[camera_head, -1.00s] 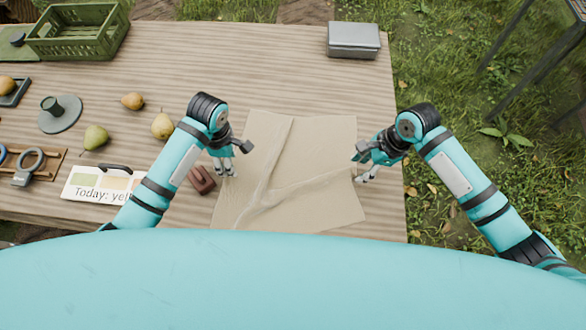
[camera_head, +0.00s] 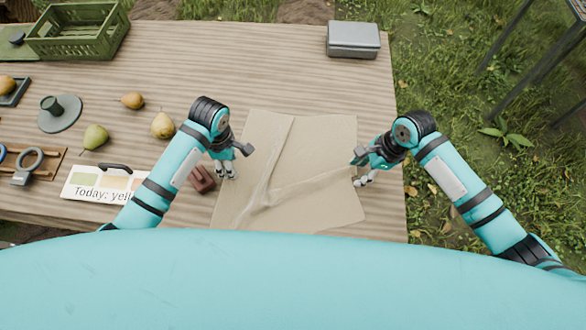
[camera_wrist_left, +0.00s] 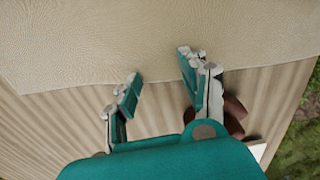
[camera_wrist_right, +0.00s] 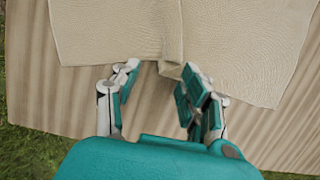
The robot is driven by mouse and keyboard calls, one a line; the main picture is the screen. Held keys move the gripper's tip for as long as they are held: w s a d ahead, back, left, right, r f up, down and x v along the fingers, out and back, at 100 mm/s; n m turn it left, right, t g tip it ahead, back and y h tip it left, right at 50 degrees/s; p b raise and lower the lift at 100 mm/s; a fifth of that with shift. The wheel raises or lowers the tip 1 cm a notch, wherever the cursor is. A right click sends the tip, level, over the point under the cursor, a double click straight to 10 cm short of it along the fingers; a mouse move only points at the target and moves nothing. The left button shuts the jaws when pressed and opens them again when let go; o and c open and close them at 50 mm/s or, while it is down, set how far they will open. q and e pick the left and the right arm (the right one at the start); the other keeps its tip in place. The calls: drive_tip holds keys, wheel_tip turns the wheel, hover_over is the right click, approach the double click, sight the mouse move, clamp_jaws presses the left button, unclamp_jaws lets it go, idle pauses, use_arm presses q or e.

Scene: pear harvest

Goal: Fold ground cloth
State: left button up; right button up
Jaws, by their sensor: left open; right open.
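The beige ground cloth (camera_head: 310,150) lies on the wooden table with creases meeting near its lower middle. My left gripper (camera_head: 228,174) is open at the cloth's left edge; in the left wrist view its fingers (camera_wrist_left: 158,85) reach the cloth's edge (camera_wrist_left: 80,60), with no cloth visibly gripped. My right gripper (camera_head: 362,170) is open at the cloth's right edge. In the right wrist view its fingers (camera_wrist_right: 158,80) stand either side of a raised fold at the edge of the cloth (camera_wrist_right: 110,30). Whether the fingertips touch the cloth is unclear.
A red-brown block (camera_head: 201,180) sits beside my left gripper. A sign (camera_head: 100,184), several pears (camera_head: 162,125) and a green crate (camera_head: 80,32) are on the left. A grey metal box (camera_head: 353,40) stands at the back right. The table behind the cloth is clear.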

drive_tip(key=shift+f, duration=0.25)
use_arm(q)
drive_tip(key=shift+s+f, duration=0.1)
drive_tip(key=c, duration=0.9)
use_arm(e)
drive_tip(key=shift+f, duration=0.1)
drive_tip(key=c, duration=0.9)
use_arm(q)
clamp_jaws()
use_arm(e)
clamp_jaws()
use_arm(q)
drive_tip(key=shift+s+f, duration=0.1)
use_arm(e)
drive_tip(key=shift+s, duration=0.1)
